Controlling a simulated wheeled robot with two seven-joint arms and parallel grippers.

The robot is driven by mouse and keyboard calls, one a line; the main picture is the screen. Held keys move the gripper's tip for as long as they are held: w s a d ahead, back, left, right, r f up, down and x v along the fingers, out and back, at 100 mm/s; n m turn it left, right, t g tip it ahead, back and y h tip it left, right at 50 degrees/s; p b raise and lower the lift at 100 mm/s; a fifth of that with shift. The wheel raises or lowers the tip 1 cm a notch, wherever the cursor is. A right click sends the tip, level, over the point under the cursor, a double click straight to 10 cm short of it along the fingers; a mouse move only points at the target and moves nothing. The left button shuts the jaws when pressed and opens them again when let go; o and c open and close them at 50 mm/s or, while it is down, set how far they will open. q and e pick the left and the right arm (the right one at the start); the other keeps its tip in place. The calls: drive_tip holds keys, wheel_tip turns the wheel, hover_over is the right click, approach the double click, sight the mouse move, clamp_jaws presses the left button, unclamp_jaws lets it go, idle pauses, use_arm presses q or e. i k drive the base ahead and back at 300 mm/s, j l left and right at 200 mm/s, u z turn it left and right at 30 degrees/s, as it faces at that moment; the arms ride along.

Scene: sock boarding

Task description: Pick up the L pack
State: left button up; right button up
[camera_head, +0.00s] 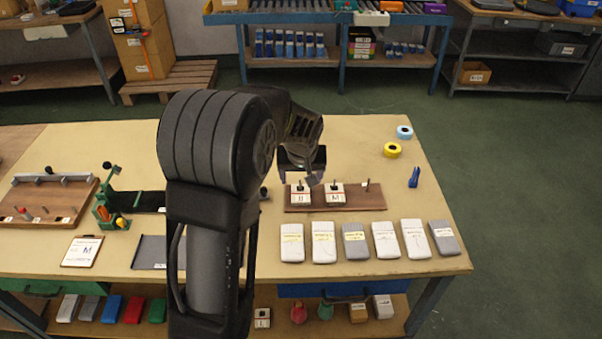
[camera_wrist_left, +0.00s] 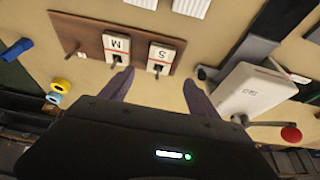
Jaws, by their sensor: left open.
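A small white block (camera_head: 262,318) on the lower shelf, partly behind my arm, bears a label that looks like an L. The white packs marked S (camera_head: 300,194) and M (camera_head: 335,193) sit on a wooden peg board (camera_head: 350,203); the board's right peg is bare. The M pack (camera_wrist_left: 117,46) and S pack (camera_wrist_left: 161,55) also show in the left wrist view. My left gripper (camera_head: 303,165) is open and empty over the back edge of the board. In the left wrist view its fingers (camera_wrist_left: 158,92) are apart with bare table between them. My right gripper is not seen.
A white box (camera_wrist_left: 250,90) with a red knob (camera_wrist_left: 291,133) near it shows in the left wrist view. Several grey and white packs (camera_head: 385,240) lie along the front. Blue and yellow tape rolls (camera_head: 392,150) sit at right. My arm hides the middle.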

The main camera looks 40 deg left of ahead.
sight(261, 322)
drive_tip(key=k, duration=1)
